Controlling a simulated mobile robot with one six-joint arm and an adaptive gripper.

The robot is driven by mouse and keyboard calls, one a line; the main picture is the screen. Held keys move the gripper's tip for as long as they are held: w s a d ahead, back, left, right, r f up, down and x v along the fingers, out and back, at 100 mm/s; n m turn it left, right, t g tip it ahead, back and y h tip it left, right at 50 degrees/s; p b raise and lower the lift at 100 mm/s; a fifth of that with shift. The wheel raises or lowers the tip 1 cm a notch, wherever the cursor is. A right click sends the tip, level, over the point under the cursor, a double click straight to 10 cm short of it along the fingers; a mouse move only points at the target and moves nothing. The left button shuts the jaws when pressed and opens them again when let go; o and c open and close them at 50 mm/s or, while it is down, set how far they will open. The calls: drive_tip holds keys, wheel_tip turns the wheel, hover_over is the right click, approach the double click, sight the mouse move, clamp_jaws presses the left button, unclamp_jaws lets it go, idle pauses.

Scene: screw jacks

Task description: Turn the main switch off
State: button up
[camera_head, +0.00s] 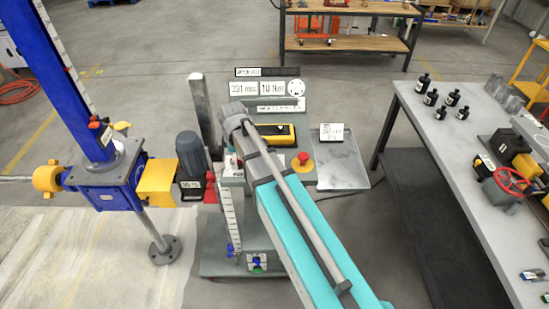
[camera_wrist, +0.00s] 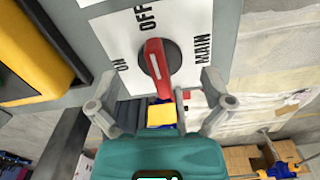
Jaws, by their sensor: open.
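The main switch has a red handle (camera_wrist: 157,69) on a white plate (camera_wrist: 185,18) marked ON, OFF and MAIN in the wrist view. The handle's upper end points towards the word OFF, with ON to its left and MAIN to its right. My gripper (camera_wrist: 160,88) is open, with one finger to the left and one to the right of the handle. I see a gap between each finger and the handle, and nothing is held. In the camera_head view my arm hides the gripper, and I cannot make out the switch there.
A blue screw jack (camera_head: 105,178) with yellow parts stands at the left. A table (camera_head: 465,185) with black bottles and a red handwheel (camera_head: 512,181) is at the right.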

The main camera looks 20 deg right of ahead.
sight(238, 159)
drive_tip(key=shift+n, duration=1)
wheel_tip(238, 159, up, 14)
drive_tip(key=p, duration=1.4)
drive_tip(key=s+d+f+m+b, duration=0.9)
drive_tip(key=s+f+m+b, duration=0.3)
drive_tip(key=s+m, duration=0.25)
wheel_tip(238, 159, up, 9)
drive_tip(key=p, duration=0.9)
drive_tip(key=shift+w+r, duration=0.2)
drive_tip(key=shift+w, duration=0.15)
drive_tip(key=shift+m, duration=0.25)
wheel_tip(238, 159, down, 10)
drive_tip(key=b, duration=0.9)
drive_tip(key=shift+r, duration=0.25)
drive_tip(key=shift+a, duration=0.1)
